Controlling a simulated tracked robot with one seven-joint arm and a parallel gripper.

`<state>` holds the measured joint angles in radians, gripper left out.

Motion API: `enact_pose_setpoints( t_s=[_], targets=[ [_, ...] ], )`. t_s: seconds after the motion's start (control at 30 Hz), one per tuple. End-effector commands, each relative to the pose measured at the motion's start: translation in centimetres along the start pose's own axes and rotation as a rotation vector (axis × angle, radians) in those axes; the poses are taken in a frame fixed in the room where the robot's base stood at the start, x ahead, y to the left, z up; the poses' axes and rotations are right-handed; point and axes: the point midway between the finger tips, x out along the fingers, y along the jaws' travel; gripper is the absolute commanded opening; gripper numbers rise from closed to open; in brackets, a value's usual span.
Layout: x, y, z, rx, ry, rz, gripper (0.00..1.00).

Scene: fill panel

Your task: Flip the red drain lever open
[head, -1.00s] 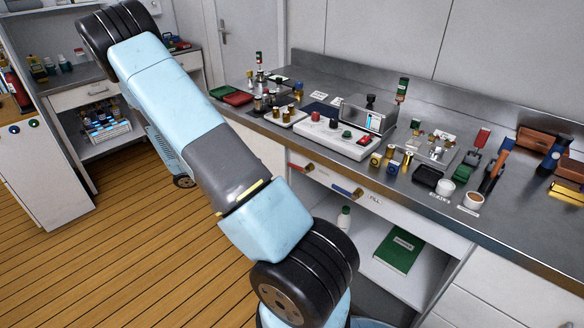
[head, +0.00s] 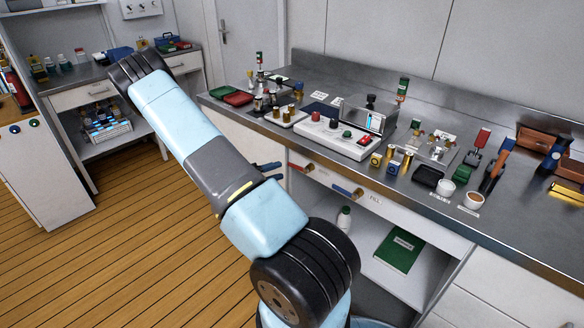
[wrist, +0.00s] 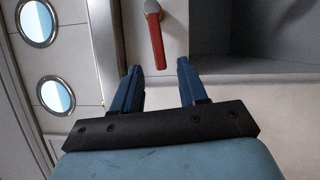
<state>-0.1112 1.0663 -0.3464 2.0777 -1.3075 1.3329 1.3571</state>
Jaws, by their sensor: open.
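The red drain lever (head: 296,167) sits on the white panel under the bench's front edge, its handle pointing left from a brass pivot. In the wrist view the red lever (wrist: 157,42) runs from its pivot at the top down towards my gripper (wrist: 160,75). My gripper is open and empty, with one blue finger on each side of the lever's line. The lever's free end is at the fingertips; I cannot tell whether it is between them. In the head view my gripper (head: 268,167) is just left of the lever, partly hidden by my arm.
A blue lever (head: 342,190) beside a FILL label (head: 375,201) is on the same panel to the right. The steel bench (head: 440,205) above carries many small items. An open shelf (head: 372,268) with a green book (head: 398,250) lies below. Wooden floor at left is clear.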

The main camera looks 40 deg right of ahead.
Motion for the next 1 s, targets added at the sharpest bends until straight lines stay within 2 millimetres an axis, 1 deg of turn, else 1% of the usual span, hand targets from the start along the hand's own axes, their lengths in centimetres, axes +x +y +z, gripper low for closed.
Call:
enact_pose_setpoints(
  t_s=[0.03,0.2,0.4,0.6,0.83,0.87,1.0],
  targets=[
    [1.0,0.0,0.1,-0.001,-0.002,0.000,0.43],
    [3.8,0.0,0.1,-0.001,-0.003,-0.001,0.43],
    [6.0,0.0,0.0,-0.001,-0.001,0.000,0.43],
    [6.9,0.0,0.0,-0.001,0.000,-0.001,0.43],
    [6.9,0.0,0.0,-0.001,0.000,-0.001,0.43],
    [6.9,0.0,0.0,-0.001,0.000,-0.001,0.42],
    [6.9,0.0,0.0,-0.001,0.000,-0.001,0.28]
  ],
)
